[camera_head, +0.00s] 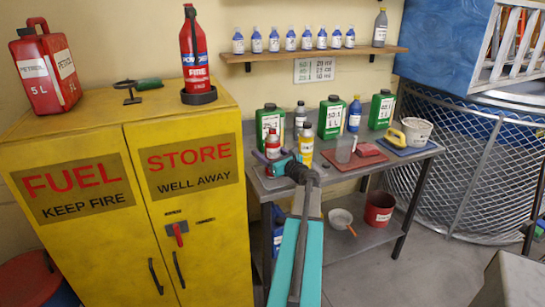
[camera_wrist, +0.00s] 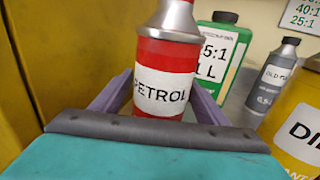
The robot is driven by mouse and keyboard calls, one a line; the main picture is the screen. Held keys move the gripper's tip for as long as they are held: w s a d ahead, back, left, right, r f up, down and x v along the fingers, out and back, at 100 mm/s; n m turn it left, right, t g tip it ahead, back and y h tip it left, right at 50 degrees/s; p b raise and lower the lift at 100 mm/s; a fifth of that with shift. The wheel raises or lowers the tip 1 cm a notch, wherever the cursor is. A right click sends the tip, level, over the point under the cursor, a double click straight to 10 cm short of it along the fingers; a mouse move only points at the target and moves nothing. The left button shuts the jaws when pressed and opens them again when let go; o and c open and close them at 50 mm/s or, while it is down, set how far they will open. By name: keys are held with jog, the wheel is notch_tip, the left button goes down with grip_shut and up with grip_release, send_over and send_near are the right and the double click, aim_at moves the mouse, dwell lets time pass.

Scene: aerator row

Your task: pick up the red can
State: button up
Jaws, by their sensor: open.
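A small red can (camera_head: 272,146) with a silver cone top and a white PETROL label stands upright at the left end of the workbench. It also fills the middle of the wrist view (camera_wrist: 166,85). My gripper (camera_head: 275,156) is open at the can. In the wrist view its purple fingers reach along the left and right sides of the can, with their tips hidden behind it. I cannot tell whether they touch it. A larger red petrol container (camera_head: 45,68), marked 5 L, stands on top of the yellow cabinet.
A yellow bottle (camera_head: 304,147) stands close right of the can, with green jugs (camera_head: 332,118) behind. The yellow cabinet (camera_head: 128,205) rises close on the left. A shelf (camera_head: 312,54) with several bottles hangs above. A red bucket (camera_head: 379,208) sits under the bench (camera_head: 345,178).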

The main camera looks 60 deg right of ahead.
aim_at(268, 144)
jog(key=c, duration=1.2)
jog(key=shift+r, duration=0.25)
jog(key=shift+r+b, duration=0.35)
jog(key=shift+r, duration=1.25)
jog(key=shift+s+a+f, duration=0.1)
jog(key=shift+s+a, duration=0.1)
jog(key=shift+s, duration=0.25)
jog(key=shift+d+r+b+v, duration=0.1)
jog(key=shift+r+b+v, duration=0.2)
jog(key=shift+v, duration=2.2)
jog(key=shift+d+r+b+v, duration=0.15)
jog(key=shift+b+v, duration=0.25)
jog(key=shift+v, duration=2.1)
jog(key=shift+d+r+b+v, duration=0.1)
jog(key=shift+r+b+v, duration=0.25)
jog(key=shift+v, duration=2.1)
jog(key=shift+s+a, duration=0.1)
jog(key=shift+s, duration=0.1)
